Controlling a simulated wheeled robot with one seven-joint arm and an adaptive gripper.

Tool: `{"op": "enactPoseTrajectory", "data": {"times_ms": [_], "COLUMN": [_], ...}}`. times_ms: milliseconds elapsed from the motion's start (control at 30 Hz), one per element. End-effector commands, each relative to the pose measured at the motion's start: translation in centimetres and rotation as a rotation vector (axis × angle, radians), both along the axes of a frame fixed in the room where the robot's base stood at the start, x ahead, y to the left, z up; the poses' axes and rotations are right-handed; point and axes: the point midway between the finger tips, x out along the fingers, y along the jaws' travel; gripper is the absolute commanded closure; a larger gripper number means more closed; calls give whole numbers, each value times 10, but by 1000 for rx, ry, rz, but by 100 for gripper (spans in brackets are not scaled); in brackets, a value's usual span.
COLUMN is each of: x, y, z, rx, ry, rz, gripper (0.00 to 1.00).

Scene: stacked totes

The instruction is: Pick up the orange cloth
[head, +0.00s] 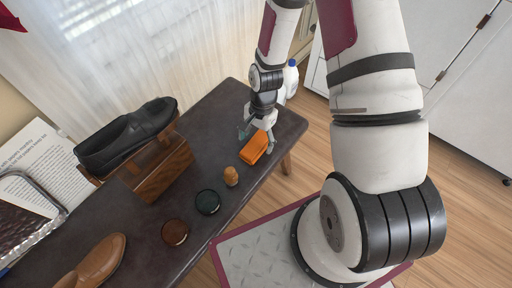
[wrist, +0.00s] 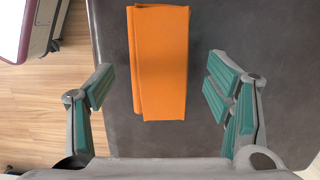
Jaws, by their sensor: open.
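The orange cloth (head: 254,147) lies folded into a rectangle on the dark bench, near its right end in the head view. In the wrist view the cloth (wrist: 160,62) lies upright in the picture, between and ahead of the two fingers. My gripper (head: 258,134) is over the cloth in the head view. In the wrist view my gripper (wrist: 160,90) is open, with one teal-padded finger on each side of the cloth and a gap on both sides. Nothing is held. Whether the fingertips touch the bench cannot be told.
The dark bench (head: 213,113) also bears a small orange-brown object (head: 231,176), a dark round tin (head: 207,202), a brown round tin (head: 175,232), a black shoe (head: 127,135) on a wooden stand (head: 165,172) and a brown shoe (head: 97,262). A white bottle (head: 290,78) stands behind my gripper.

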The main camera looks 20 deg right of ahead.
Motion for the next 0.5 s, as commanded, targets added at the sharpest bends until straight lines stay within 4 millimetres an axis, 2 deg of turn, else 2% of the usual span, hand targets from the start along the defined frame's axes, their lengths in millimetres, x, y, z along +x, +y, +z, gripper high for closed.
{"op": "enactPoseTrajectory", "data": {"times_ms": [33, 100, 333, 500], "x": [-2, -2, -1, -2], "y": [0, 1, 1, 1], "z": [-10, -15, -15, -15], "rx": [0, 0, -1, -1], "ry": [4, 2, 1, 1], "rz": [0, 0, -1, -1], "gripper": [28, 28, 28, 66]}}
